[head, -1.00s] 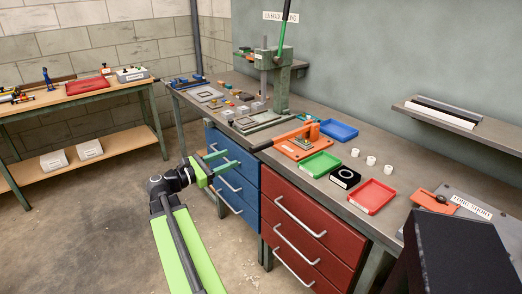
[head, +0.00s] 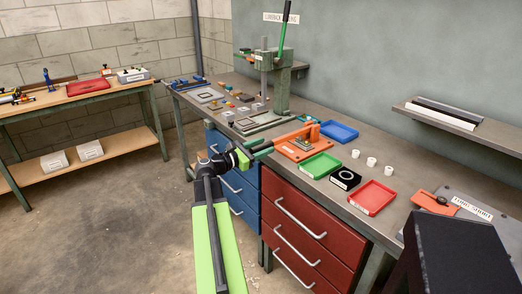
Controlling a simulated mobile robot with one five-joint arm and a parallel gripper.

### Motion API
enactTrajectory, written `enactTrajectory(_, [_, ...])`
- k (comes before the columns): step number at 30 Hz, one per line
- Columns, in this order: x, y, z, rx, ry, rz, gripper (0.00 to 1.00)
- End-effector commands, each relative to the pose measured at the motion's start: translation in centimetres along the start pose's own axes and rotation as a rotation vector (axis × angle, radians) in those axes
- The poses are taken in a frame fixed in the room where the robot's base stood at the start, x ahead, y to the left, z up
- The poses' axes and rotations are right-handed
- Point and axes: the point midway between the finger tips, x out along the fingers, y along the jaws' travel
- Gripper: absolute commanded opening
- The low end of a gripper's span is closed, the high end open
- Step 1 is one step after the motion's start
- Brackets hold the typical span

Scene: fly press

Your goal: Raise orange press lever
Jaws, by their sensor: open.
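The orange press lever (head: 289,137) belongs to a small orange press (head: 299,149) on the workbench. It lies low and slants from the press toward the bench's front edge at left. My gripper (head: 262,148), with green fingers, is open at the free end of the lever. The fingers overlap the lever's dark grip in the picture and hide part of it. I cannot tell whether they touch it or lie on both sides of it.
A tall green press (head: 283,82) stands behind. Red drawers (head: 306,230) are below the bench.

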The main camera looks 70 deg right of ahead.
Motion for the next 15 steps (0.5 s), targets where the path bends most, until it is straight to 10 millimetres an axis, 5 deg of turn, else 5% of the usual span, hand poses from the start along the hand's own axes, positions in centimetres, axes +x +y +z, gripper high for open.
enactTrajectory(2, [-0.01,-0.01,0.0,0.0,0.0,0.0,0.47])
enactTrajectory(12, [-0.01,0.0,0.01,0.0,0.0,0.0,0.02])
enactTrajectory(15, [-0.01,0.01,0.01,0.0,0.0,0.001,0.0])
